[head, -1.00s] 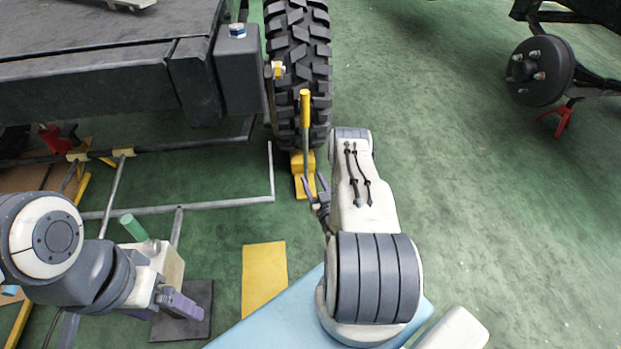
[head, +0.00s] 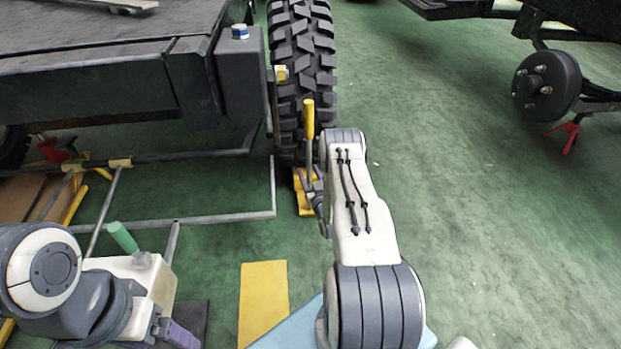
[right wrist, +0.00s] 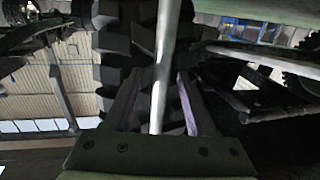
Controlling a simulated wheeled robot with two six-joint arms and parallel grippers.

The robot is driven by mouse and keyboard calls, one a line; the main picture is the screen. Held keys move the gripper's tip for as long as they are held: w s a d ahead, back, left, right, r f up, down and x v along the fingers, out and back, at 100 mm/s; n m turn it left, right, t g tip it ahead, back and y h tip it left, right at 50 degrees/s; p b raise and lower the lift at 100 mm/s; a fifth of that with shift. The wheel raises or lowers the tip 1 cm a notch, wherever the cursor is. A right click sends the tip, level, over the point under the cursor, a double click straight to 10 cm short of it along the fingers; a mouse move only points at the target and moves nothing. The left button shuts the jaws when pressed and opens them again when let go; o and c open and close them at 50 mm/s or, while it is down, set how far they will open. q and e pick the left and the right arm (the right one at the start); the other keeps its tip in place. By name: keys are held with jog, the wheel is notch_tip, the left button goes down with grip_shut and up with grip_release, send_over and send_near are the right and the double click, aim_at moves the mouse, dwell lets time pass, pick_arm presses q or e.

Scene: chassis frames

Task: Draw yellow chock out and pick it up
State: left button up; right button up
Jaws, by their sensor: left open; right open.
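The yellow chock (head: 305,203) lies on the green floor against the foot of the tyre (head: 302,70). Its upright handle (head: 309,135) has a yellow top and a grey rod below. My right gripper (head: 311,180) is open low at the handle, partly hidden by my arm. In the right wrist view the rod (right wrist: 165,50) runs between the two spread fingers (right wrist: 158,88), and I see no grip on it. My left gripper (head: 177,333) is open and empty at the lower left, away from the chock.
A dark chassis (head: 90,90) with a grey pipe frame (head: 225,218) stands to the left. A yellow floor patch (head: 262,300) lies in front. A hub (head: 546,85) and red stand (head: 570,133) are at the right. The floor between is clear.

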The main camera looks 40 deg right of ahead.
grip_shut()
jog(key=shift+s+a, duration=0.1)
dwell(1.3)
